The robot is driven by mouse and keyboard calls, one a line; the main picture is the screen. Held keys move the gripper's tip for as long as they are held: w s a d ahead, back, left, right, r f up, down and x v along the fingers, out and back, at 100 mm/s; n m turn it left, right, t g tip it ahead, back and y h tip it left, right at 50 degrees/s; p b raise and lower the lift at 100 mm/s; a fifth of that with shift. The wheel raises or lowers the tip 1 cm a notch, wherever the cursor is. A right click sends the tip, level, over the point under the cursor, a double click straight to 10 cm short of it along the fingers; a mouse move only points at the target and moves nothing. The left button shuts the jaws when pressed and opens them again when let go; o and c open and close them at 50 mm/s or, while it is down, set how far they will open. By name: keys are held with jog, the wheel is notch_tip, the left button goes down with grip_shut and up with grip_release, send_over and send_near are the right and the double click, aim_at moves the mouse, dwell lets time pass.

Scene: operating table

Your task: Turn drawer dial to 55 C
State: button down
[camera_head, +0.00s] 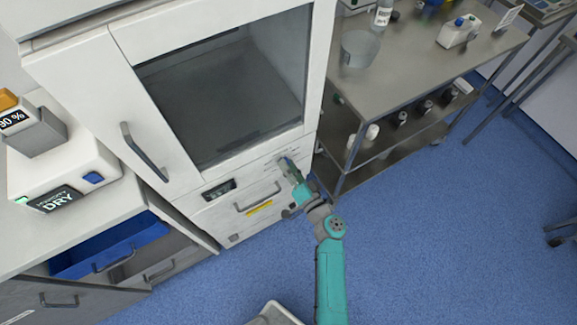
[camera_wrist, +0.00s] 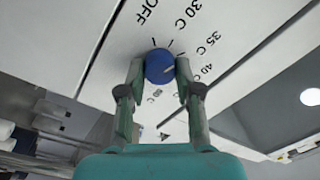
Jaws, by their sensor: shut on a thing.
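The blue drawer dial (camera_wrist: 159,64) sits on a white panel in the wrist view. Printed marks around it read OFF, 30 C, 35 C, 40 C and, partly hidden, what looks like 80 C; other marks are behind my gripper. A pale line on the dial seems to point toward the 35 C to 40 C side, but I cannot read it exactly. My gripper (camera_wrist: 160,70) has one finger on each side of the dial and is shut on it. In the head view my gripper (camera_head: 288,167) is at the upper right of the drawer front (camera_head: 228,222) and hides the dial.
A dark display (camera_head: 219,189) and a bar handle (camera_head: 257,198) are left of my gripper. The glass-fronted cabinet (camera_head: 120,75) stands above the drawer. A steel trolley (camera_head: 420,75) with bottles is close on the right. An open blue drawer (camera_head: 110,250) is at left. Blue floor is clear at lower right.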

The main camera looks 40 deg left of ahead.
jog(key=shift+s+f+m+h, duration=0.15)
jog(key=shift+m+h, duration=0.25)
jog(key=shift+m, duration=8.4)
jog(key=shift+s+r+m+h, duration=0.1)
jog(key=shift+m+h, duration=0.3)
jog(key=shift+m, duration=8.4)
jog(key=c, duration=0.8)
grip_release()
